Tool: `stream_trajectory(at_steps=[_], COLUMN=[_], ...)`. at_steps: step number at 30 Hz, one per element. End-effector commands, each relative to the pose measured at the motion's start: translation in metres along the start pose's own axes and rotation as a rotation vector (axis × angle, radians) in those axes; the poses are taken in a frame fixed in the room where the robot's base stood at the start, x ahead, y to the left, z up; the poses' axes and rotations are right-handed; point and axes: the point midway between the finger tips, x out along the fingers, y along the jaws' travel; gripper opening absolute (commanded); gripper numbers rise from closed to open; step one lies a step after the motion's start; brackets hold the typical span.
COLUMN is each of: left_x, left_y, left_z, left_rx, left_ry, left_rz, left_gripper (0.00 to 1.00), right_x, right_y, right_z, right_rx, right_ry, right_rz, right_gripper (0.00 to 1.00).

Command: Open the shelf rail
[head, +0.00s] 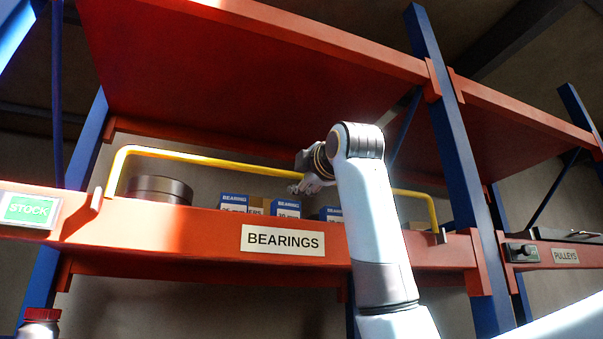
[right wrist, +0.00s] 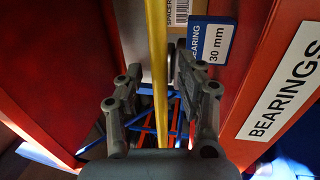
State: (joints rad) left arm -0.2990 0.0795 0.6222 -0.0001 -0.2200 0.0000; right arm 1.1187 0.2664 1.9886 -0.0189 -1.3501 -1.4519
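The yellow shelf rail (head: 220,163) stands as a raised bar along the front of the bearings shelf (head: 200,228), its ends bent down to the shelf beam. My right gripper (head: 312,184) is at the rail, right of its middle, partly hidden by my own wrist. In the right wrist view, the rail (right wrist: 156,40) runs between the two fingers of the right gripper (right wrist: 155,76). The fingers are apart, with a visible gap beside the rail. My left gripper is in neither view.
Behind the rail are bearing boxes (head: 286,208) and a dark round part (head: 159,190). A blue upright (head: 455,150) stands to the right, beside the pulleys shelf (head: 585,256). A red upper shelf (head: 250,75) overhangs. A red-capped bottle (head: 41,318) is at lower left.

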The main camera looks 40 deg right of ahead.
Motion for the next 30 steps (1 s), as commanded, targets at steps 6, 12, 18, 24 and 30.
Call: stream_trajectory(at_steps=[6,12,18,24,30], left_x=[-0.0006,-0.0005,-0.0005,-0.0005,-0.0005], left_y=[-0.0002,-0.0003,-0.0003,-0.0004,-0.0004], left_z=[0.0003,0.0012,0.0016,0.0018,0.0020], left_rx=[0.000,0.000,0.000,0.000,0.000], left_ry=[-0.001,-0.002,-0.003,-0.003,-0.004], left_rz=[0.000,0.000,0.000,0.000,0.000], left_gripper=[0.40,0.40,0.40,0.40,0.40], right_x=[0.0035,0.0033,0.0032,0.0032,0.0033], right_y=[-0.0002,-0.0003,-0.0003,-0.0006,-0.0010], right_z=[-0.0001,-0.0001,-0.0001,-0.0001,-0.0002], right_rx=[0.000,0.000,0.000,0.000,0.000], right_ry=[0.000,0.000,0.000,0.000,0.000], right_rz=[0.001,0.001,0.000,0.000,-0.001], right_gripper=[0.38,0.25,0.00,0.00,0.00])
